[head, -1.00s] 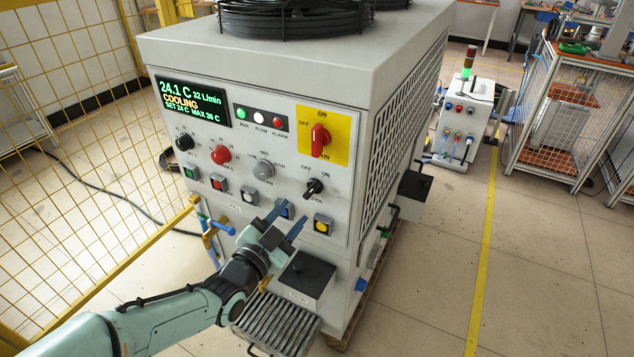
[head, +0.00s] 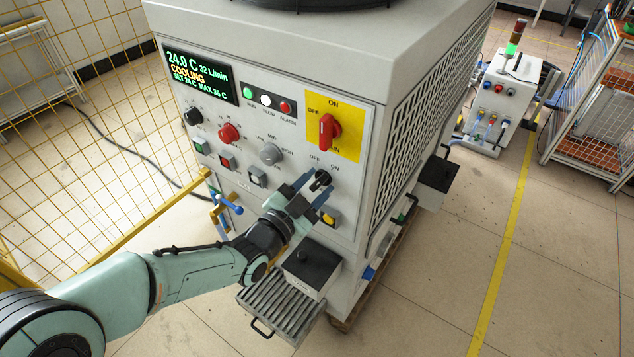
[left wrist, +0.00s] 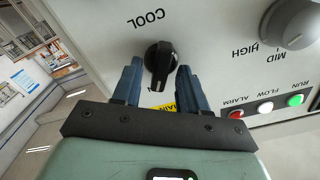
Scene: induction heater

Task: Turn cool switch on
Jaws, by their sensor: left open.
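The cool switch is a black rotary knob (head: 321,178) marked OFF and ON, low on the right of the chiller's front panel (head: 215,130). In the left wrist view the knob (left wrist: 160,62) shows with the word COOL beside it, the picture being turned over. My left gripper (head: 312,192) is open, with its blue fingers just in front of the panel. In the left wrist view its fingertips (left wrist: 158,72) stand one on each side of the knob, with a gap on both sides. I cannot tell whether they touch it. My right gripper is not in view.
A red main switch (head: 328,130) on a yellow plate sits above the knob. A grey fan knob (head: 270,153) is to its left and a yellow button (head: 328,216) below. A black-topped box (head: 312,262) and a grated tray (head: 280,305) jut out underneath. A yellow mesh fence (head: 100,170) stands at left.

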